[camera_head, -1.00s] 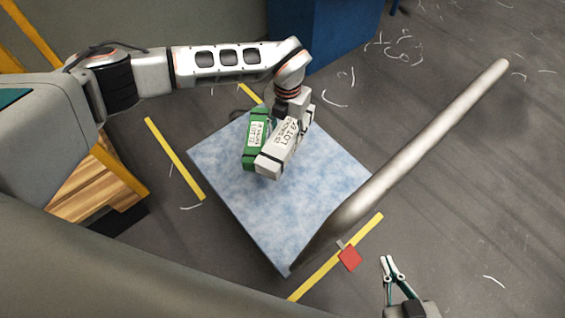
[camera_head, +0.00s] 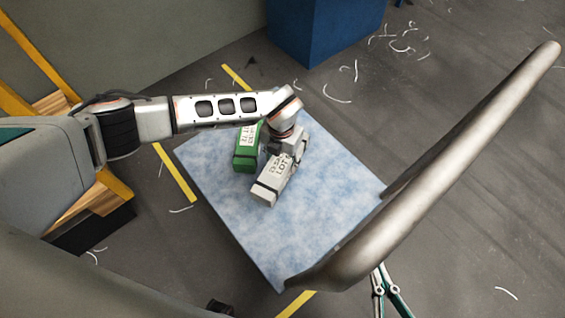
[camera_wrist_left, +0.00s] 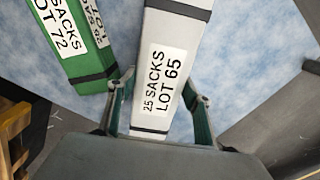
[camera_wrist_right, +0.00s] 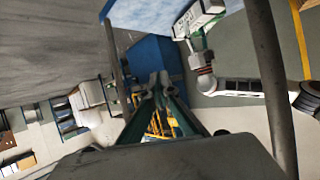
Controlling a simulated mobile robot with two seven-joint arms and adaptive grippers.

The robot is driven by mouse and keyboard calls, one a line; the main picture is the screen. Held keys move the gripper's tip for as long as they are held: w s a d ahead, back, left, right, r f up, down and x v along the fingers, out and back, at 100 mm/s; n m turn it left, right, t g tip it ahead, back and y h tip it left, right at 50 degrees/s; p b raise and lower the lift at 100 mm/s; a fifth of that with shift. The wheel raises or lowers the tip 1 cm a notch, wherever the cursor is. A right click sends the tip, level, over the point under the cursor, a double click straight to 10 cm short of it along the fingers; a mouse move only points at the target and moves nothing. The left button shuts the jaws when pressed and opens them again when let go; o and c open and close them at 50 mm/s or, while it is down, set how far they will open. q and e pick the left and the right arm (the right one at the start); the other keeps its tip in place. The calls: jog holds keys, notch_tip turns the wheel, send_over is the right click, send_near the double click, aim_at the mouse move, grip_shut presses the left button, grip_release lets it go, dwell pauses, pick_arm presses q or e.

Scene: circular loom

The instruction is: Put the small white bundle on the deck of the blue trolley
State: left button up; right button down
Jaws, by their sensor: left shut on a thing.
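The small white bundle (camera_head: 279,181) has a dark strap and a "25 SACKS LOT 65" label. It also shows in the left wrist view (camera_wrist_left: 165,62). My left gripper (camera_head: 291,160) is shut on it, with one finger on each side (camera_wrist_left: 158,102). The bundle is over the mottled blue deck of the trolley (camera_head: 300,235); I cannot tell whether it touches. A green bundle (camera_head: 245,158) labelled LOT 72 stands on the deck just left of it, partly hidden by my left arm. My right gripper (camera_wrist_right: 158,82) is empty, its fingertips together, partly behind the trolley's handle in the head view (camera_head: 380,285).
The trolley's grey tubular handle (camera_head: 440,170) rises across the right side of the head view. A blue box-like block (camera_head: 325,30) stands at the back. Yellow lines (camera_head: 176,173) and white scraps mark the dark floor. Bare deck lies right of and below the white bundle.

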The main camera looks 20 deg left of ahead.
aim_at(282, 162)
pick_arm(q)
notch_tip(282, 162, down, 3)
jog(key=shift+s+b, duration=0.15)
jog(key=shift+b, duration=0.15)
jog(key=shift+r, duration=0.3)
jog(key=shift+f, duration=0.15)
jog(key=o, duration=1.5)
pick_arm(e)
jog(key=shift+w+a+r+m, duration=0.15)
jog(key=shift+a+r+m, duration=0.1)
jog(key=shift+a+m, duration=0.25)
